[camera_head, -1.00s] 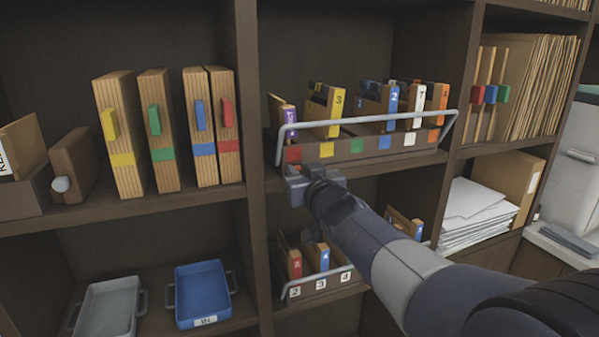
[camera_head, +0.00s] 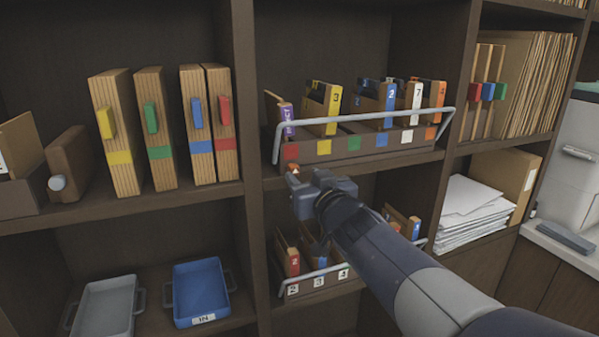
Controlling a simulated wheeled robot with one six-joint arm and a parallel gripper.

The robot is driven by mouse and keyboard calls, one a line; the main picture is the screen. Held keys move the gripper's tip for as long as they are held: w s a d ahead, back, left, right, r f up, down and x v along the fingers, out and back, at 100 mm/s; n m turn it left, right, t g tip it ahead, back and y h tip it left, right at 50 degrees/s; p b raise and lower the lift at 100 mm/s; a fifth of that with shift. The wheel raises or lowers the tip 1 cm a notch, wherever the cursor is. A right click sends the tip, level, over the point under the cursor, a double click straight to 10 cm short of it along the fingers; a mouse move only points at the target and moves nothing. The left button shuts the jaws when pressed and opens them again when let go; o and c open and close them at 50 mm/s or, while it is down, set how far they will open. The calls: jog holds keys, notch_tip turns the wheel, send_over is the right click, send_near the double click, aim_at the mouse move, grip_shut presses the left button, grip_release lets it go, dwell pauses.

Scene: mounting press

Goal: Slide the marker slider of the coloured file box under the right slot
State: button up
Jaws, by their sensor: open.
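The coloured file box (camera_head: 345,147) stands on the upper middle shelf. Its front strip has red (camera_head: 291,152), yellow (camera_head: 324,147), green (camera_head: 354,143), blue (camera_head: 381,139), white (camera_head: 407,136) and orange (camera_head: 430,133) squares. A purple-labelled file (camera_head: 287,115) leans at its left end, with yellow, blue, white and orange ones to the right. A small orange-brown piece (camera_head: 293,168) shows below the red square, just above my gripper's tips; I cannot tell whether it is the marker slider. My gripper (camera_head: 291,180) is open, below the box's left end, and contact is unclear.
A grey rail (camera_head: 365,120) runs across the box's front. A lower box (camera_head: 318,283) with numbered slots stands beneath, partly hidden by my arm. An upright divider (camera_head: 245,130) is close on the left. Papers (camera_head: 470,205) lie at right.

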aim_at(296, 167)
jog(key=v, duration=0.5)
jog(key=shift+s+d+p, duration=0.15)
jog(key=shift+s+p, duration=0.15)
jog(key=shift+s, duration=0.05)
jog(key=shift+w, duration=0.1)
jog(key=x, duration=1)
jog(key=shift+w+b, duration=0.3)
jog(key=shift+b, duration=0.05)
